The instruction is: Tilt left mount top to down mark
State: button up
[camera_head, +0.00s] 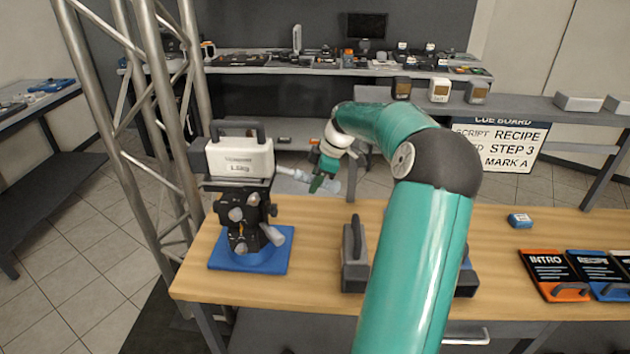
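The left mount (246,215) is a black tilting head with knobs, standing on a blue base plate (250,262) at the left end of the wooden table. A white weight block (240,158) with a dark handle sits on its top, and the top looks about level. A pale handle bar reaches from the mount's top to the right. My gripper (318,183) is at the far end of my teal arm, close to that bar's right end. Its fingers are small and partly overlapped by the bar, so I cannot tell whether they touch or grip it. No down mark can be made out.
A grey block with a handle (354,256) stands mid-table, partly beside my arm. Labelled slates (555,274) and a small blue box (520,220) lie at the right. A metal truss (140,120) rises close left of the mount. A cue board (502,146) stands behind.

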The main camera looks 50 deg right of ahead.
grip_shut()
jog(key=shift+w+a+r+g+h, duration=0.2)
jog(key=shift+r+g+h, duration=0.3)
jog(key=shift+r, duration=0.55)
jog(key=shift+w+a+r+g+h, duration=0.15)
jog(key=shift+r+g+h, duration=0.3)
jog(key=shift+r, duration=0.55)
jog(key=shift+w+a+r+g+h, duration=0.1)
jog(key=shift+w+r+g+h, duration=0.2)
jog(key=shift+r+g, duration=0.55)
jog(key=shift+s+r, duration=0.1)
jog(key=shift+r, duration=0.1)
jog(key=o, duration=0.6)
grip_release()
jog(key=shift+t, duration=0.3)
jog(key=r, duration=1.3)
jog(key=shift+s+d+r, duration=0.15)
jog(key=shift+s+r, duration=0.1)
jog(key=shift+r, duration=0.15)
jog(key=shift+s, duration=0.1)
